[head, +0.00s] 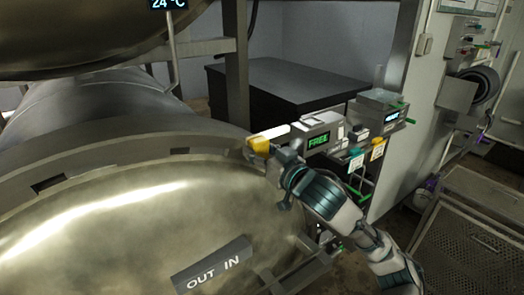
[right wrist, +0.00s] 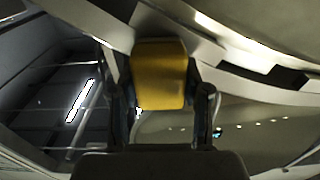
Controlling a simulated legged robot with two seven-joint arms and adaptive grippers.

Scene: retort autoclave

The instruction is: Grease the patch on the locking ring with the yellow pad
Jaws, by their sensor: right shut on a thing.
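The yellow pad (head: 260,145) is held at the tip of my right gripper (head: 272,151), by the right end of the grey locking ring (head: 110,140) around the big domed door. In the right wrist view the pad (right wrist: 160,75) sits between the two fingers of the right gripper (right wrist: 165,105), with its face toward the curved ring metal (right wrist: 255,58). The pad seems at or very near the ring; I cannot tell if it touches. A pale strip (head: 271,131) shows just behind the pad. I cannot make out the patch for certain. My left gripper is out of view.
The brassy door (head: 110,225) carries an "OUT IN" plate (head: 212,265). A box with a green "FREE" display (head: 318,139) stands close right of the gripper. A dark cabinet (head: 285,85) is behind. A mesh cart (head: 465,235) stands at right.

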